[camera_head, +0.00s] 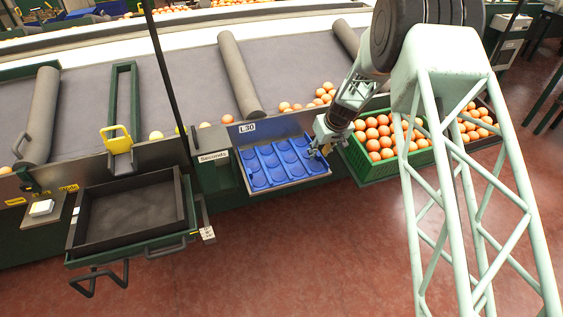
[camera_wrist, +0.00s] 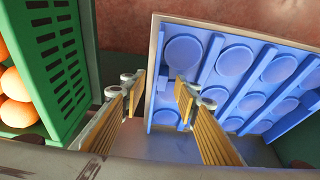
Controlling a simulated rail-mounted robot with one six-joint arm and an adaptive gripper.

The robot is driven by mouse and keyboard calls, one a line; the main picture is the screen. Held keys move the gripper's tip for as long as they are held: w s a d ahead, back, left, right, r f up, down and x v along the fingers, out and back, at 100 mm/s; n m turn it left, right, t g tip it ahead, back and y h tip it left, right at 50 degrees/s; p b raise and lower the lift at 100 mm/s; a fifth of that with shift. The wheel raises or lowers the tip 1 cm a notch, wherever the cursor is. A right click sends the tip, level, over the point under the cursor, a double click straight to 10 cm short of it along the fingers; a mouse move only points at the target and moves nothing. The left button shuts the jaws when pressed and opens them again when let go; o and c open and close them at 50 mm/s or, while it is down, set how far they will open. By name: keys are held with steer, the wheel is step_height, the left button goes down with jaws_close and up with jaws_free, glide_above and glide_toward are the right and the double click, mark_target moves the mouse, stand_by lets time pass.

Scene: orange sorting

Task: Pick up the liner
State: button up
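The liner (camera_head: 272,165) is a blue sheet with rows of round pockets, lying in a shallow metal-edged tray below the L30 sign. In the wrist view the liner (camera_wrist: 235,62) fills the right side, and its pockets look empty. My gripper (camera_head: 319,150) is at the liner's right edge in the head view. In the wrist view my gripper (camera_wrist: 160,88) is open, with ribbed tan pads on its fingers. One finger is in front of the liner and the other is outside the tray's edge. I cannot tell whether either finger touches it.
A green crate of oranges (camera_head: 356,166) stands close on the right; its wall (camera_wrist: 62,65) also shows in the wrist view. A dark, empty tray (camera_head: 130,213) is on the left. A conveyor (camera_head: 190,80) with rollers and loose oranges runs behind. The red floor in front is clear.

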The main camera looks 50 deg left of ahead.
steer(key=c, duration=0.9)
steer(key=shift+c, duration=0.2)
steer(key=shift+r, duration=0.15)
step_height(320, 180, up, 18)
steer(key=p, duration=0.3)
steer(key=shift+d, duration=0.1)
stand_by(0.8)
